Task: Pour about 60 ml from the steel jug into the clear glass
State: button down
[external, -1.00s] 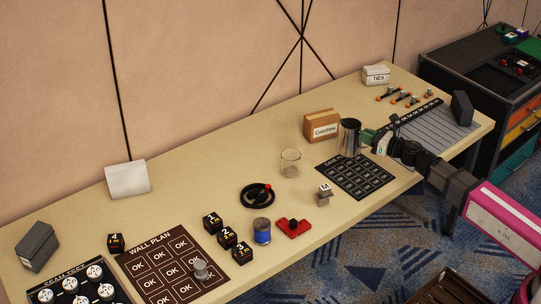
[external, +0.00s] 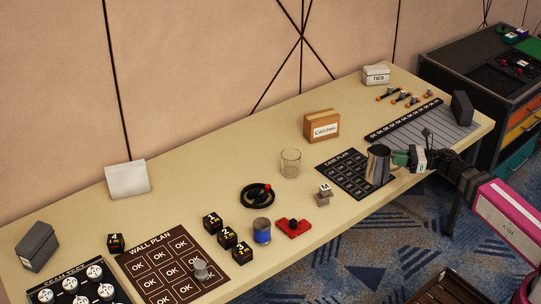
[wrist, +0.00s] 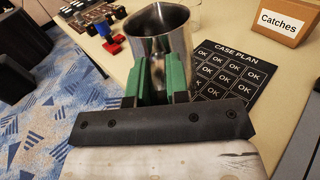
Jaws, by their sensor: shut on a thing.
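The steel jug (external: 378,165) is near the front edge of the table, by the right side of the black case plan mat. My gripper (external: 394,160) is shut on the jug from the right. In the wrist view its green fingers (wrist: 158,82) press against the steel jug (wrist: 158,40), whose open top shows; what is inside cannot be made out. The jug looks upright or nearly so; whether it touches the table is unclear. The clear glass (external: 290,163) stands upright on the table to the left of the mat, apart from the jug, and looks empty.
The case plan mat (external: 330,166) lies between jug and glass. A Catches box (external: 322,126) stands behind it.

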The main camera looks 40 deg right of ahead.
jog(key=shift+s, duration=0.2)
jog(key=w+a+m+t+h, duration=0.2)
jog(key=w+a+m+h, duration=0.15)
jog(key=w, duration=0.75)
jog(key=w+a+m+t+h, duration=0.2)
jog(key=w+a+h, duration=0.15)
jog(key=w, duration=0.75)
jog(key=w+a+r+m+t+h, duration=0.1)
jog(key=w+a+m+h, duration=0.5)
jog(key=w+a+h, duration=0.45)
jog(key=w+a+m+g+h, duration=0.2)
jog(key=a+m+g+h, duration=0.35)
jog(key=a, duration=0.75)
jog(key=s+a+f+m+g+h, duration=0.3)
jog(key=s+a+m+g+h, duration=0.2)
jog(key=s+a, duration=0.4)
jog(key=shift+s+a+f+m+h, duration=0.25)
jog(key=shift+s+f+m+h, duration=0.15)
jog(key=shift+s+h, duration=0.55)
